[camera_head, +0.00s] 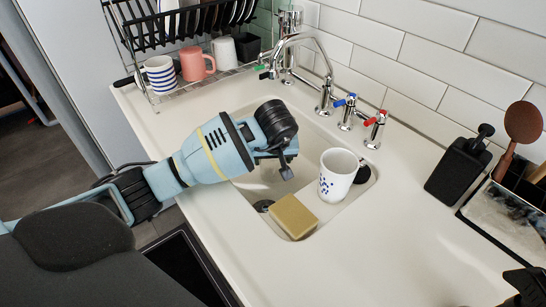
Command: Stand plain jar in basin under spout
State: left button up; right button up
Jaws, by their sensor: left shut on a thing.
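My left gripper (285,168) reaches in from the left and points down over the basin (277,228). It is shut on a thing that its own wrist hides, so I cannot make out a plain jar. The spout (322,70) arches from the wall tap behind the gripper. A white cup with blue dots (335,185) is in the basin to the right of the gripper, apart from the visible finger. A black part (525,285) cut off at the bottom right corner may be my right gripper; its jaws cannot be made out.
A tan sponge (293,216) lies at the basin's near end. A dish rack with a striped mug (160,74), a pink mug (196,64) and a white cup (224,53) stands at the back left. A black dispenser (458,170) stands right. The front counter (400,260) is clear.

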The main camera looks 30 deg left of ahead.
pick_arm(q)
jog(key=shift+f, duration=0.55)
jog(key=o, duration=1.3)
jog(key=v, duration=0.7)
jog(key=shift+r+p, duration=0.35)
